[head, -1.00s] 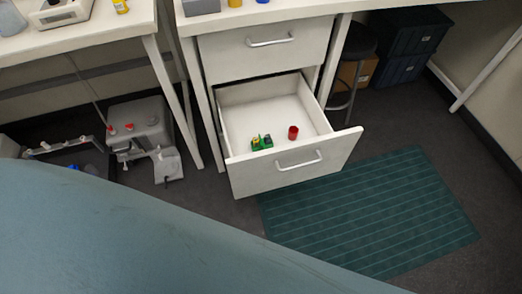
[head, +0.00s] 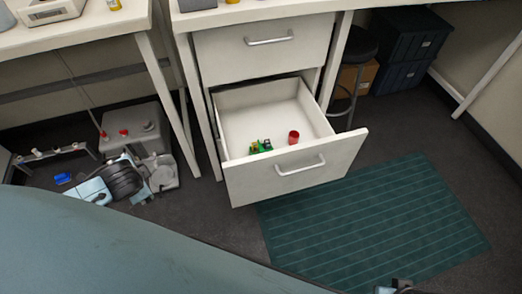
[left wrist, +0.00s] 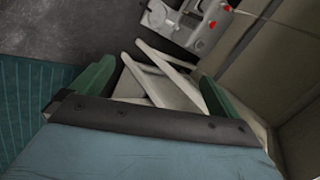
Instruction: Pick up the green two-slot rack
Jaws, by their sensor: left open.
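The green two-slot rack (head: 261,146) is small and lies in the open lower drawer (head: 294,178), near the drawer's front wall. Dark and yellow bits show on it, too small to make out. A red cup-like item (head: 294,137) stands to its right in the same drawer. My left gripper (left wrist: 157,75) shows in the left wrist view with its two green fingers wide apart and nothing between them. The rack does not show in that view. In the head view a link of my left arm shows at the left, well away from the drawer; its fingers cannot be made out there.
A grey tank with red caps (head: 137,130) stands on the floor at left. White table legs (head: 168,105) stand between it and the drawer. A green mat (head: 375,220) lies right of the drawer. Blue crates (head: 405,50) and a dark stool (head: 360,45) are at back right.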

